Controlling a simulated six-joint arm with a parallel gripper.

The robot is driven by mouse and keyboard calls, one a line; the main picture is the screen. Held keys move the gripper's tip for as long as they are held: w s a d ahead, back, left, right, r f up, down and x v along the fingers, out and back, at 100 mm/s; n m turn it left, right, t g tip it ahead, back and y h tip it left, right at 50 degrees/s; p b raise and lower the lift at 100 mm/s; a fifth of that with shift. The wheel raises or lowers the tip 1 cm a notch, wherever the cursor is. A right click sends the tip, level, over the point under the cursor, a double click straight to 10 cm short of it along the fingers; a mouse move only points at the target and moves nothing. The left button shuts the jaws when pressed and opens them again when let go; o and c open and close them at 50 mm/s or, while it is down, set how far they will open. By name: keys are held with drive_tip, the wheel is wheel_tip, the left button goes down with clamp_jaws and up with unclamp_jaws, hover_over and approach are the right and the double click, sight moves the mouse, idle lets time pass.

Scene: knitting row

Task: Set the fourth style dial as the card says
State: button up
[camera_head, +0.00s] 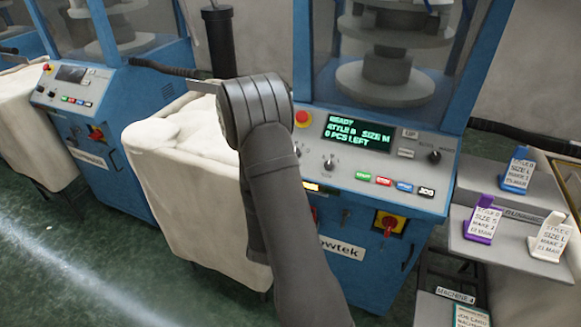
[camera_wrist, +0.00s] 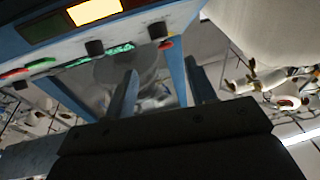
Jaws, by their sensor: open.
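The knitting machine's panel has a green display (camera_head: 357,133) reading READY, STYLE B (letter unclear), SIZE M, 0 PCS LEFT. A small dial (camera_head: 329,162) with a pale pointer sits below it; its setting is too small to read. My wrist covers the panel's left part. In the wrist view, two dark knobs (camera_wrist: 95,47) and (camera_wrist: 158,30) show on the upside-down panel. My gripper (camera_wrist: 162,85) is open and empty, its fingers apart from the knobs. Cards stand at the right: blue (camera_head: 517,170), purple (camera_head: 482,219) and white (camera_head: 551,238). Their print is only partly legible.
A red stop button (camera_head: 302,118) is close beside my wrist. Coloured push buttons (camera_head: 384,181) line the panel's front edge, and a black knob (camera_head: 435,156) is at its right. A cream fabric bin (camera_head: 195,185) stands left. A label (camera_head: 455,293) reads MACHINE 4.

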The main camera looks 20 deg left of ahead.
drive_tip(key=v, duration=0.6)
drive_tip(key=x, duration=1.7)
drive_tip(key=shift+w+a+r, duration=0.1)
drive_tip(key=shift+w, duration=0.05)
